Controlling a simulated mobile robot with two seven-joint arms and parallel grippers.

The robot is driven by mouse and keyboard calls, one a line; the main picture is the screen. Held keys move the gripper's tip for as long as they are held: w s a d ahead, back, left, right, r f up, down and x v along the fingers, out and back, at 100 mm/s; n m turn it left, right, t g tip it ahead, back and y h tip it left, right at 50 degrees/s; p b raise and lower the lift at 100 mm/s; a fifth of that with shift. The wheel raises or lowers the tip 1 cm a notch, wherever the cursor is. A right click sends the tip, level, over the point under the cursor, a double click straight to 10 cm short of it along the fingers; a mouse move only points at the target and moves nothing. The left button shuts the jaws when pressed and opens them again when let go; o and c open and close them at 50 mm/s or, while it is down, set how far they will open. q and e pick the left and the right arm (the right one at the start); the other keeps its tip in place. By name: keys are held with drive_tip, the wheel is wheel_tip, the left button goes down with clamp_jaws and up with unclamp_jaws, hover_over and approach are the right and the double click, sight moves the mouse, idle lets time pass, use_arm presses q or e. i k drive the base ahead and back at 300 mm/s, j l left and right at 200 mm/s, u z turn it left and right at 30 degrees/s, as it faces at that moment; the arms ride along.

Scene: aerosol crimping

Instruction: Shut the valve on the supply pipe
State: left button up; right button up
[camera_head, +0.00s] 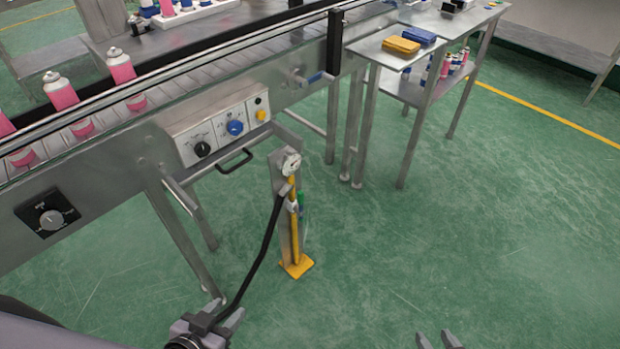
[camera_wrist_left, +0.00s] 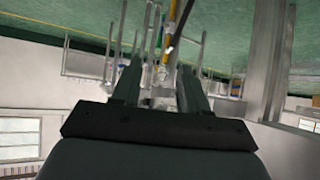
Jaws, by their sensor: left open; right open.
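The yellow supply pipe (camera_head: 294,225) runs up a grey post (camera_head: 282,225) on a yellow foot, with a round white gauge (camera_head: 289,162) on top. A small pale fitting, probably the valve (camera_head: 292,206), sits on the pipe beside a green part (camera_head: 301,199); its lever position is too small to tell. My left gripper (camera_head: 224,312) is open and empty, low and left of the post, apart from it. In the left wrist view its fingers (camera_wrist_left: 160,66) are spread, with the yellow pipe (camera_wrist_left: 171,18) beyond them. My right gripper (camera_head: 437,341) is open at the bottom edge.
The conveyor (camera_head: 150,150) with pink cans and a knob panel (camera_head: 215,130) stands behind. A side table (camera_head: 376,52) with yellow and blue items is at back right. Green floor right of the post is clear.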

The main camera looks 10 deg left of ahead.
sight(300, 208)
drive_tip(key=i+l+u, duration=0.15)
drive_tip(key=i+l, duration=0.85)
drive_tip(key=i, duration=0.2)
drive_tip(key=j, duration=0.25)
drive_tip(key=i+z, duration=0.05)
